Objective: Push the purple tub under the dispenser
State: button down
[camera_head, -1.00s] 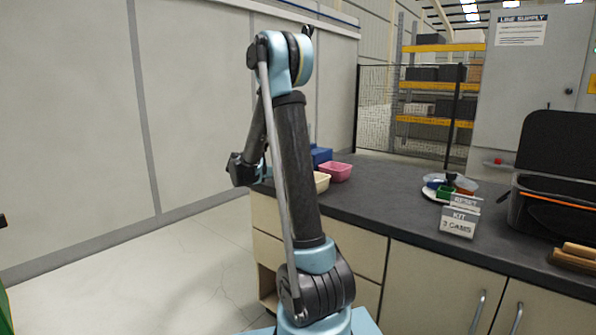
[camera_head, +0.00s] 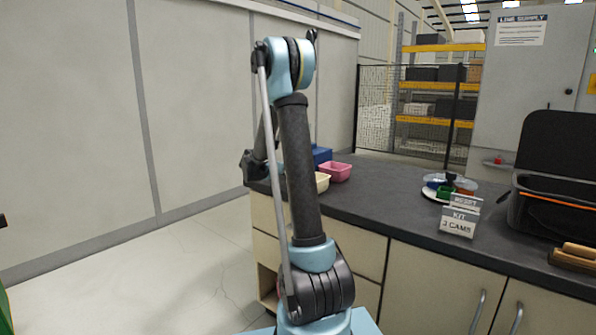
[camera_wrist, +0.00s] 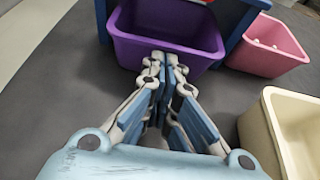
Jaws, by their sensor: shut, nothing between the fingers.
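The purple tub (camera_wrist: 185,32) is at the top of the wrist view, with its near wall facing me. My gripper (camera_wrist: 165,60) is shut and empty, its fingertips at the tub's near wall. I cannot tell whether they touch it. A blue structure (camera_wrist: 240,20), which appears to be the dispenser, stands around the tub's far side and right side. It also shows in the head view (camera_head: 321,155), partly behind my arm. The purple tub and my fingertips are hidden behind my arm in the head view.
A pink tub (camera_wrist: 268,45) stands right of the blue structure, and a cream tub (camera_wrist: 285,125) is nearer at the right. A round tray (camera_head: 436,196) with small items and a sign (camera_head: 459,222) are farther right on the dark counter (camera_head: 385,190). The counter between them is clear.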

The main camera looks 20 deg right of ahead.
jog(key=shift+w+d, duration=0.6)
jog(key=shift+d, duration=0.25)
jog(key=shift+w+d, duration=0.55)
jog(key=shift+d, duration=0.3)
jog(key=shift+v, duration=3.35)
jog(key=shift+r, duration=0.15)
